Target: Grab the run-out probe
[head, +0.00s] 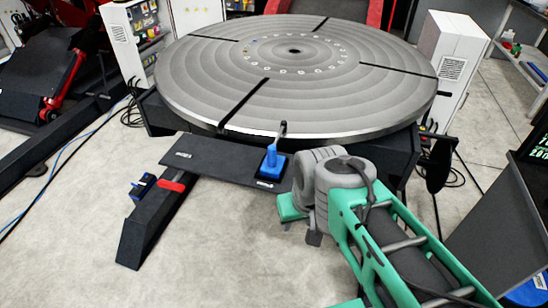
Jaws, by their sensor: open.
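The run-out probe appears to be the blue block with a thin dark upright stem (272,162). It stands on the right end of a dark shelf (215,158), just in front of the large round turntable (296,72). My gripper (299,215) is to the right of the probe and nearer the camera, at the end of my green and grey arm. It is open and apart from the probe. The arm's wrist hides much of it, so the fingertips show poorly.
White cabinets (450,65) flank the turntable. A dark panel (500,225) is at right. The front-left floor is clear.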

